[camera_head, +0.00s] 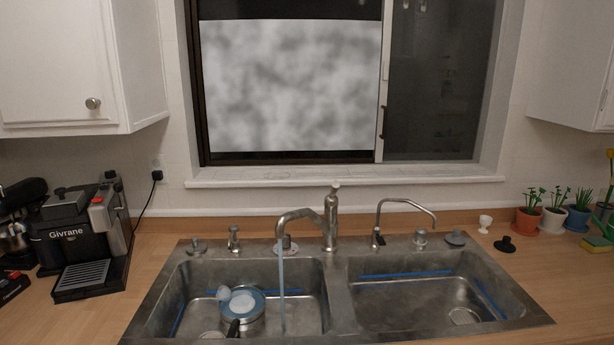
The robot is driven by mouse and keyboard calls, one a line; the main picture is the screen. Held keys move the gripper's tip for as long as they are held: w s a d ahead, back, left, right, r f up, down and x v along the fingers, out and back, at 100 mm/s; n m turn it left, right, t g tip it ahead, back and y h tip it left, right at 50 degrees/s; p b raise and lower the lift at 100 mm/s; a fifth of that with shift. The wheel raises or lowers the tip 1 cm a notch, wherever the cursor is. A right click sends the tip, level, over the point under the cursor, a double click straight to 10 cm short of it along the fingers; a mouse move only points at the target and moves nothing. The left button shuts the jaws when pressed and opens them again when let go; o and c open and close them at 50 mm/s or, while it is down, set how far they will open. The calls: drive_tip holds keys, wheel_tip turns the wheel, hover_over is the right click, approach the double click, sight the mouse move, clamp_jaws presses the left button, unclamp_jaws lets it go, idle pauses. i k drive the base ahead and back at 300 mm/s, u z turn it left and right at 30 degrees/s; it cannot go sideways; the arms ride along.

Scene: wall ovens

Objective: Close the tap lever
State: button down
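The main tap (329,222) stands at the back of the double sink, between the two basins. Its spout (298,214) reaches left, and a thin stream of water (281,290) runs from it into the left basin. The tap lever (335,187) sits on top of the tap body and looks raised; its exact angle is hard to tell. My gripper is not in view.
The left basin (310,283) holds a pot (254,323). The right basin (410,314) holds no dishes. A smaller curved tap (407,202) stands right of the main tap. A coffee machine (78,232) is left; potted plants (553,220) are right.

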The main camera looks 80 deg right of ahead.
sight(335, 185)
drive_tip(key=u, duration=0.45)
drive_tip(key=k, duration=1.5)
drive_tip(key=z, duration=0.25)
drive_tip(key=i, duration=1)
drive_tip(key=z, duration=0.05)
